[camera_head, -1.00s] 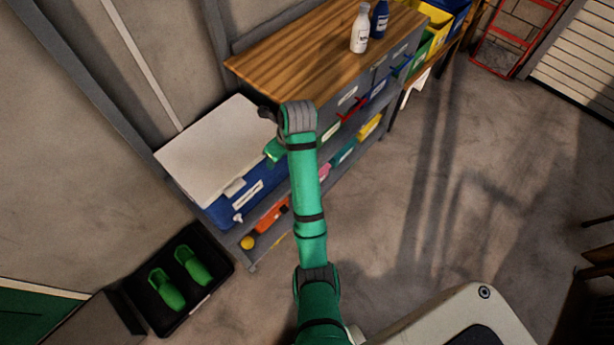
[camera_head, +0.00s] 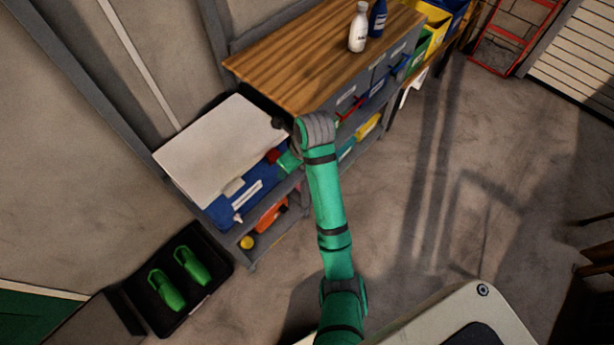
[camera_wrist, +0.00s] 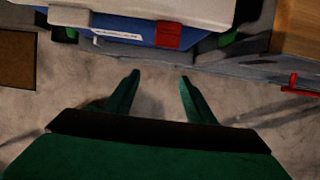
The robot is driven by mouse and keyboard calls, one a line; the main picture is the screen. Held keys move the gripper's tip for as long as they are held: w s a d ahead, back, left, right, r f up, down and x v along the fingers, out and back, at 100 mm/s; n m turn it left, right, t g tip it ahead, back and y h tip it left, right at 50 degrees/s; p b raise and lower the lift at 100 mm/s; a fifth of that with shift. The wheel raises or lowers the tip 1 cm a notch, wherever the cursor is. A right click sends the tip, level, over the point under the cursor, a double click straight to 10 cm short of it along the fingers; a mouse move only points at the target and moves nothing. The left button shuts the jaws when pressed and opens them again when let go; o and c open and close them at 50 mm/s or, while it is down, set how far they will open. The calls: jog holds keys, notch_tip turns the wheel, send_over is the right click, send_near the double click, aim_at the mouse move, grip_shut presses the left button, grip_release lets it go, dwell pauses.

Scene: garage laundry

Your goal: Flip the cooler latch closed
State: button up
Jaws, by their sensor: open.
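The cooler has a white lid (camera_head: 215,150) and a blue body (camera_head: 225,210), and it stands left of the wooden workbench. The lid looks down on the body. A red latch-like piece (camera_head: 272,156) sits at the lid's front edge; it also shows in the wrist view (camera_wrist: 167,35), against the blue front. A pale latch-like piece (camera_head: 233,187) is farther left on that edge. I cannot tell whether either is fastened. My gripper (camera_wrist: 159,76) is open and empty, its fingers pointing toward the cooler front and apart from it. In the head view my arm partly hides the gripper.
The wooden workbench (camera_head: 320,50) adjoins the cooler on the right, with a white bottle (camera_head: 358,28) and a blue bottle (camera_head: 378,17) on top. Coloured bins fill the shelves below. A black tray (camera_head: 205,300) with green shoes lies on the floor.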

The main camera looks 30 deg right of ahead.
jog(key=s+d, duration=0.2)
jog(key=s, duration=0.3)
jog(key=shift+s, duration=0.35)
jog(key=shift+d, duration=0.1)
dwell(0.8)
